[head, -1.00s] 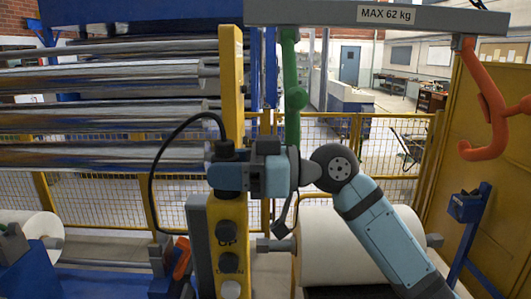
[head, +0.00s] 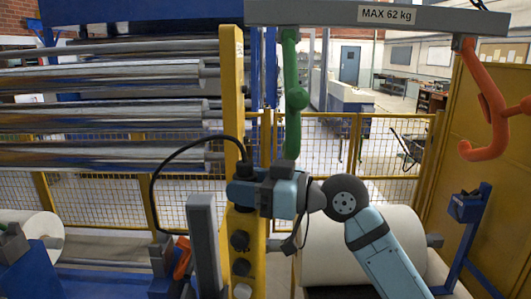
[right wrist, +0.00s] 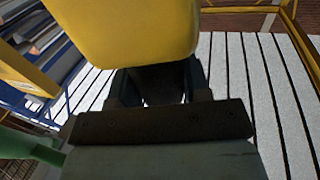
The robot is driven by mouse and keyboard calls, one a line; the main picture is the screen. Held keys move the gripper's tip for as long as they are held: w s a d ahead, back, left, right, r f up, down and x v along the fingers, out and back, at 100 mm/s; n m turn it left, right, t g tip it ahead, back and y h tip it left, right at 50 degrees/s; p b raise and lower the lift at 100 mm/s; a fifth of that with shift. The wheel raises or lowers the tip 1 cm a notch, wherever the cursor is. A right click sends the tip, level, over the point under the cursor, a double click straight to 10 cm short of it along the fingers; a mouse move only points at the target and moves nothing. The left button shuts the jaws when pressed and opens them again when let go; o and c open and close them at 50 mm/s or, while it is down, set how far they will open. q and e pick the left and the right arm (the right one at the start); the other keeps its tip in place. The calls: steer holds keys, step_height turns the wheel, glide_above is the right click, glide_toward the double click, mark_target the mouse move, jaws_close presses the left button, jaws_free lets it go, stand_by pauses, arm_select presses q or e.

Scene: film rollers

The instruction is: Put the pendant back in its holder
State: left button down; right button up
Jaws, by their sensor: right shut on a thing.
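The pendant (head: 256,250) is a yellow box with a column of black buttons, hanging upright in the head view. A black cable loops from its top. My right gripper (head: 246,190) is shut on the dark neck at its top. In the right wrist view the yellow pendant body (right wrist: 130,28) stands just beyond the fingers (right wrist: 155,85). A small blue bracket (head: 467,207) on a blue post stands at the right; I cannot tell for certain that it is the holder. My left gripper is not in view.
A grey upright piece (head: 205,245) stands just left of the pendant. A yellow post (head: 232,90) rises behind it. A white roll (head: 345,245) lies behind my right arm. Green (head: 293,100) and orange (head: 490,105) hooks hang from a grey beam (head: 320,14).

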steer(key=d+f+m+t+h, duration=1.25)
steer(key=d+f, duration=0.75)
steer(key=f, duration=0.3)
steer(key=s+d+f+m+h+p, duration=0.1)
steer(key=s+d+f+m+h, duration=0.1)
steer(key=s+d+f+h, duration=0.3)
steer(key=s+d+f, duration=0.1)
steer(key=s+d, duration=0.1)
steer(key=shift+d+f, duration=0.15)
steer(key=shift+d, duration=0.2)
steer(key=shift+t, duration=0.25)
